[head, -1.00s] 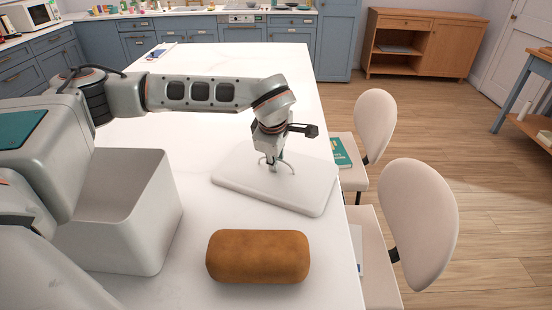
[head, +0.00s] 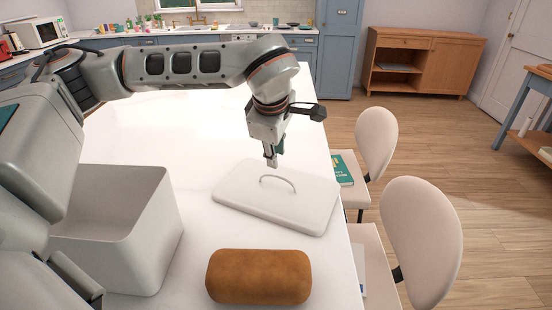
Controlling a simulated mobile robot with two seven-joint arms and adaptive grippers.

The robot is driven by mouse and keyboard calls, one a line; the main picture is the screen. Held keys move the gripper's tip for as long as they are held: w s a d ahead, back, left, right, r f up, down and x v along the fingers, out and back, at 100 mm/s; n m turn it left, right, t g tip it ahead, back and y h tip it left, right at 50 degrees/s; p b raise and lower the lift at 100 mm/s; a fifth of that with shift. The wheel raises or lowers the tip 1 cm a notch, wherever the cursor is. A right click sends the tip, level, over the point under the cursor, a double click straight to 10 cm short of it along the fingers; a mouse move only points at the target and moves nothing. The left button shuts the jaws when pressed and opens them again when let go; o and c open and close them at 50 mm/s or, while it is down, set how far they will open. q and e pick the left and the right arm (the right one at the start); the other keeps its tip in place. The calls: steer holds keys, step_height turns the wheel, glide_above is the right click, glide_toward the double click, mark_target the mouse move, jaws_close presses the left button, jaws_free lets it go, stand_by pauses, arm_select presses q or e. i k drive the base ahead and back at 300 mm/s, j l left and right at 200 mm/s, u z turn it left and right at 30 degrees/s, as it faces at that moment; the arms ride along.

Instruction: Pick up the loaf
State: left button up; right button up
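The loaf (head: 259,277) is brown with rounded ends. It lies on the white table near the front edge of the view, right of the bin and nearer than the lid. My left gripper (head: 271,164) points down just above the arched handle (head: 278,182) of a white lid (head: 300,209), apart from it and holding nothing. Its fingers are seen nearly edge-on, so their spacing is unclear. It is beyond the loaf and well clear of it. My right gripper is not in view.
A white open-topped bin (head: 151,244) stands left of the loaf; its floor is hidden. The lid lies flat on the table (head: 205,147). Two pale chairs (head: 421,240) stand along the table's right edge, one with a green book (head: 342,170) on its seat.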

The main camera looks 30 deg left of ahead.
mark_target(243, 277)
steer(key=k+l, duration=0.25)
steer(key=k, duration=0.2)
steer(key=k+l, duration=0.3)
steer(key=k, duration=0.15)
